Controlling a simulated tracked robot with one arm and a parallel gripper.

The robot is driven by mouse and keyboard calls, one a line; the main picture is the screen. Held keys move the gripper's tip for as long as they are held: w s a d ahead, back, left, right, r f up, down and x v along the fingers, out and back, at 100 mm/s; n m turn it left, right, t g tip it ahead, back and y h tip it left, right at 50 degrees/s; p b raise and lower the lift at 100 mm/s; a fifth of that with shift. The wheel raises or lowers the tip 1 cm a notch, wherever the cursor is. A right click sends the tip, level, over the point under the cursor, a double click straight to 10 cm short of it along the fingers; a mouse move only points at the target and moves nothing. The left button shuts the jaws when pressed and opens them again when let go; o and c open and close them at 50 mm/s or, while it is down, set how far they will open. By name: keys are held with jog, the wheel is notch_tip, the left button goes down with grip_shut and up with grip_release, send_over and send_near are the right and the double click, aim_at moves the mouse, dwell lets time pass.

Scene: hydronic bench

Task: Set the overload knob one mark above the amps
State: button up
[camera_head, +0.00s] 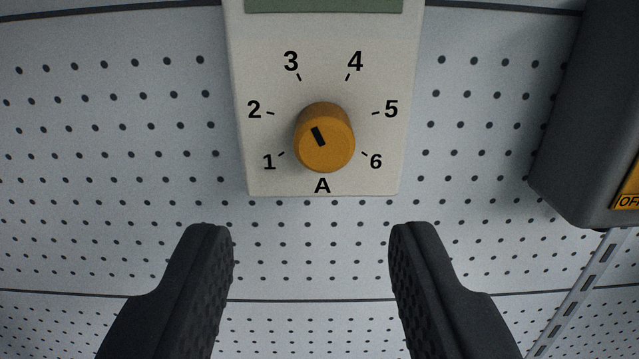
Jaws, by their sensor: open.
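The overload knob (324,138) is an orange round knob on a pale unit (240,100) on the wall. Its short black pointer tilts up and to the left, roughly toward the mark at 3. Marks 1 to 6 run around it clockwise from lower left to lower right, with an "A" below. A grey-green panel (323,5) shows at the top edge, mostly cut off, with no amps figure visible. My gripper (311,232) is open and empty. Its two dark fingers are apart, below the knob in the picture and not touching it.
A dark grey box (580,130) stands out at the right, with an orange label reading "OFF" partly cut off. A slotted metal strip (580,290) runs below it. White pegboard (120,150) fills the background, bare to the left of the unit.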

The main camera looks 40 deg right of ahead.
aim_at(320, 153)
jog(key=x, duration=0.6)
jog(key=shift+d+p, duration=0.4)
jog(key=shift+w+d, duration=0.3)
jog(key=shift+w, duration=0.25)
jog(key=c, duration=0.6)
jog(key=shift+o, duration=0.2)
jog(key=n, duration=0.4)
jog(key=shift+a+n, duration=0.1)
jog(key=shift+n, duration=0.2)
jog(key=n, duration=0.4)
jog(key=shift+n, duration=0.4)
jog(key=o, duration=0.8)
